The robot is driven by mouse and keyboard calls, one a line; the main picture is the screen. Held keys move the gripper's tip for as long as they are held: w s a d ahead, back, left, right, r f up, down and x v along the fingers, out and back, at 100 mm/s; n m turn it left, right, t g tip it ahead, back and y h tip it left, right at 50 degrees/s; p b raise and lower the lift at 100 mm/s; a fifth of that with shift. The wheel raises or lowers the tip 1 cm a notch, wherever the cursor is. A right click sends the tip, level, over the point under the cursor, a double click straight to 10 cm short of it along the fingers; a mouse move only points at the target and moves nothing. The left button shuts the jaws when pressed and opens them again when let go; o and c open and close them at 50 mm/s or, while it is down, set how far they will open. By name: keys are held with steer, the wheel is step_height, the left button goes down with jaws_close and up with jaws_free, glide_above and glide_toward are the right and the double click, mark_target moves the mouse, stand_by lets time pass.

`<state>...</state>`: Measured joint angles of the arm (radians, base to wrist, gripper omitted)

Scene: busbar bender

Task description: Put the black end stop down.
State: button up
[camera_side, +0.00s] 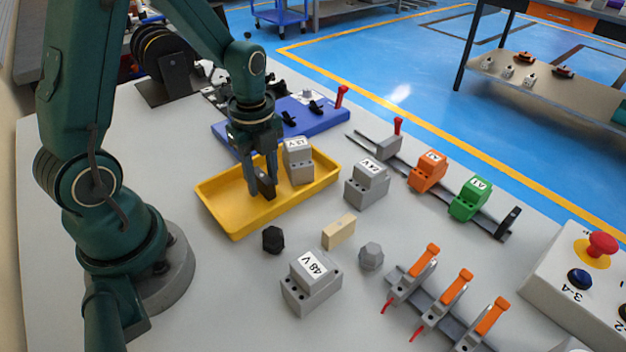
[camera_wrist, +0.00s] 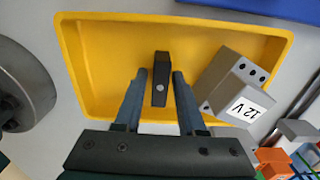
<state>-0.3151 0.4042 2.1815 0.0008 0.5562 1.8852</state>
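The black end stop (camera_side: 266,188) is a small dark block inside the yellow tray (camera_side: 228,224). In the wrist view the black end stop (camera_wrist: 160,70) stands between my fingertips, towards the middle of the yellow tray (camera_wrist: 90,95). My gripper (camera_side: 262,188) reaches down into the tray. In the wrist view my gripper (camera_wrist: 160,77) is open, with a narrow gap on each side of the stop. The stop appears to rest on the tray floor; its underside is hidden.
A grey 12 V block (camera_side: 299,163) sits in the tray close right of my gripper. A 24 V block (camera_side: 367,184), a 48 V block (camera_side: 311,281), a black knob (camera_side: 273,239) and a beige block (camera_side: 338,232) stand nearby. A rail with orange and green terminals (camera_side: 470,199) lies right.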

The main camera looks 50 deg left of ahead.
mark_target(262, 175)
stand_by(0.3)
step_height(262, 175, up, 11)
steer(key=s+d+r+n+t, duration=0.3)
steer(key=s+d+n+t, duration=0.2)
steer(key=n, duration=1.3)
steer(key=s+d, duration=0.2)
steer(key=shift+s+d+r+t, duration=0.25)
steer(key=shift+s+r+t, duration=0.05)
steer(key=shift+r, duration=0.1)
